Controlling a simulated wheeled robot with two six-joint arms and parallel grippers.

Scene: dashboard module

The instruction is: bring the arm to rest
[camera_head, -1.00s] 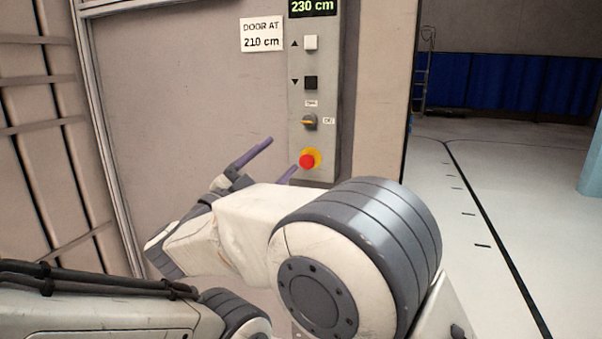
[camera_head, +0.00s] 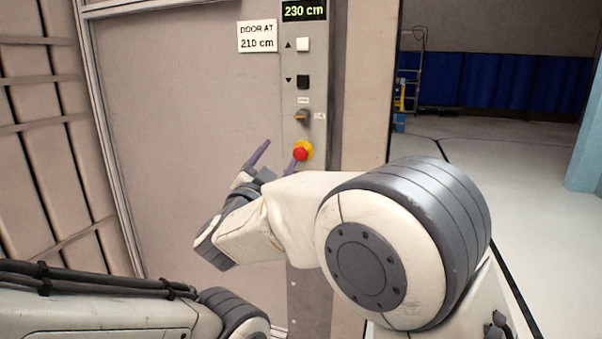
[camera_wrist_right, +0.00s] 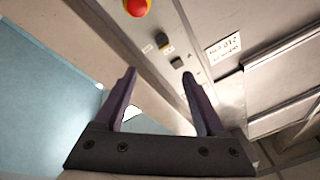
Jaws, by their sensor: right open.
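My right arm reaches in from the lower right of the head view. Its gripper (camera_head: 273,160) is open, with its two purple fingers apart and nothing seen between them. In the right wrist view the open gripper (camera_wrist_right: 160,88) points towards the panel and wall, with a clear gap between the fingers. Part of my left arm shows at the lower left of the head view; its gripper is out of view.
A grey control panel (camera_head: 303,205) carries a display (camera_head: 304,11) reading 230 cm, a white button (camera_head: 303,44), a black button (camera_head: 303,82), a rotary switch (camera_head: 301,116) and a red stop button (camera_head: 300,154). A sign (camera_head: 258,37) reads "DOOR AT 210 cm". Open floor (camera_head: 530,190) lies right.

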